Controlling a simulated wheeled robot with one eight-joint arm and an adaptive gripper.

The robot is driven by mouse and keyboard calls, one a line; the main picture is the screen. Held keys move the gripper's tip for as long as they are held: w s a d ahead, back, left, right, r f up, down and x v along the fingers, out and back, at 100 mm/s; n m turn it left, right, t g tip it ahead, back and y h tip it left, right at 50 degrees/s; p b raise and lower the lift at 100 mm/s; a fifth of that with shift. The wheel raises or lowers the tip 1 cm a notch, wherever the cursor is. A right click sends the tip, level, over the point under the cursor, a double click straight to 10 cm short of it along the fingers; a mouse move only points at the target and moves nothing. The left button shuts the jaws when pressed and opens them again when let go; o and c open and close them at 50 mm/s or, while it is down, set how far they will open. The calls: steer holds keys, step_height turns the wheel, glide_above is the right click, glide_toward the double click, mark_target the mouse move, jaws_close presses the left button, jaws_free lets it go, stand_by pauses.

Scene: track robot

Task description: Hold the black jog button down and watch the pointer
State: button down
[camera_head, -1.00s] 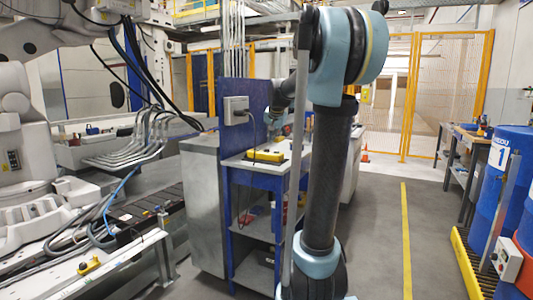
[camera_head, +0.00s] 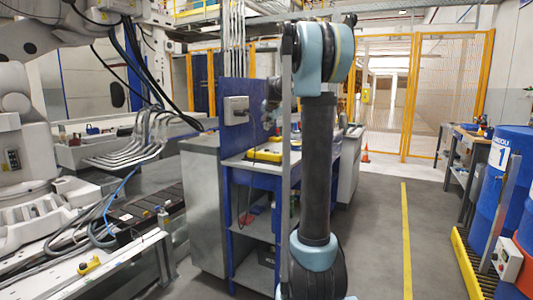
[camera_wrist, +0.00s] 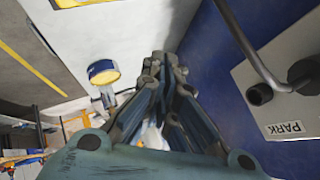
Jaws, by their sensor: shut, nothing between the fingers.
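My gripper (camera_wrist: 165,70) shows in the wrist view with its dark fingers together and nothing between them. Its tips are over the pale bench top, left of the blue upright panel (camera_wrist: 215,75). A grey plate (camera_wrist: 285,110) on that panel carries a "PARK" label, a bent metal bar and black round parts. In the head view my arm hides most of the gripper. A pale box with a red side (camera_head: 507,259) stands at the lower right; its small dark controls are too small to tell apart. I cannot make out a jog button or pointer for sure.
The blue workbench (camera_head: 255,180) carries a yellow object (camera_head: 262,156). A grey box (camera_head: 236,110) is on its upright panel. Blue drums (camera_head: 512,190) stand at the right on a yellow-edged pallet. The floor (camera_head: 385,220) between bench and drums is clear.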

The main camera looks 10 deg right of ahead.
mark_target(267, 150)
steer(key=shift+f, duration=4.2)
steer(key=shift+s+f, duration=0.1)
steer(key=shift+f, duration=0.25)
